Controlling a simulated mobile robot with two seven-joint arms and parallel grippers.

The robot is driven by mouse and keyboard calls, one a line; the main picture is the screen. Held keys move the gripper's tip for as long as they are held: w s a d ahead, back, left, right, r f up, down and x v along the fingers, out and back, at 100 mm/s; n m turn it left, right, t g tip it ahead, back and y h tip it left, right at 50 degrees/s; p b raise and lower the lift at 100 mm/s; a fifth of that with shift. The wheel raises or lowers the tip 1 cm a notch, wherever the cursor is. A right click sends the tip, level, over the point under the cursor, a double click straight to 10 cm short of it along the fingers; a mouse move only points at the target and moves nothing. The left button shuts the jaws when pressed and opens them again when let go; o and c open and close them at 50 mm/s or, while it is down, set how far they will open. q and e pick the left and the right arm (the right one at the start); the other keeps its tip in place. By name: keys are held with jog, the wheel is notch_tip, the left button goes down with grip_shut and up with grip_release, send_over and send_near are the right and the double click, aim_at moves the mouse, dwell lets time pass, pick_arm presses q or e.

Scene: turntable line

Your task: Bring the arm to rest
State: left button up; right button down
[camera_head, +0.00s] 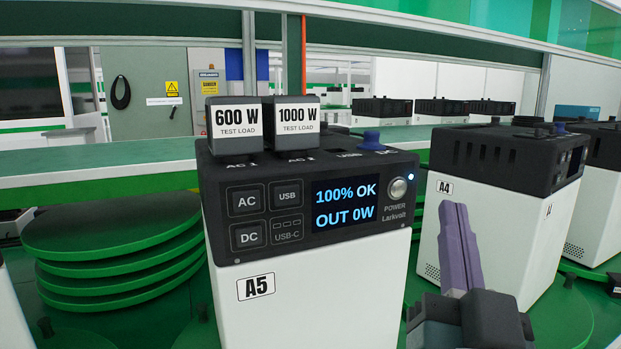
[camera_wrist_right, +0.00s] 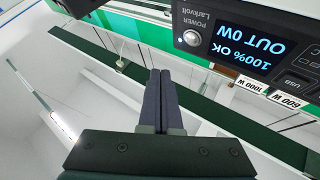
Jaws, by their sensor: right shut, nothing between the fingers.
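My right gripper (camera_head: 459,240) stands in front of the gap between units A5 and A4, its purple fingers pointing up. The fingers are together with nothing between them; the wrist view shows them closed too (camera_wrist_right: 161,100). Power unit A5 (camera_head: 310,295) is upright in the middle, its screen reading "100% OK, OUT 0W". The gripper is to the right of A5 and looks apart from it. My left gripper is not in either view.
Test loads marked 600 W (camera_head: 236,122) and 1000 W (camera_head: 297,122) sit on top of A5. Unit A4 (camera_head: 490,215) stands to the right, partly behind my gripper. Stacked green discs (camera_head: 110,232) are at left. More units stand on the rear line.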

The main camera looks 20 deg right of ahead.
dwell(0.7)
jog(key=w+a+n+y+p, duration=0.2)
jog(key=w+a+n+y, duration=0.1)
jog(key=a+n+y, duration=0.65)
jog(key=s+a+f+n+g+y+p, duration=0.2)
jog(key=s+f+g+y, duration=0.2)
jog(key=f+g+y, duration=0.25)
jog(key=s+d+f+g+h+p, duration=0.1)
jog(key=s+d+g+h+p, duration=0.15)
jog(key=s+g, duration=0.45)
jog(key=s+d+f+g+h+p, duration=0.1)
jog(key=s+d+g+p, duration=0.2)
jog(key=s, duration=0.8)
notch_tip(320, 180, up, 36)
jog(key=p, duration=3.4)
jog(key=shift+d, duration=0.2)
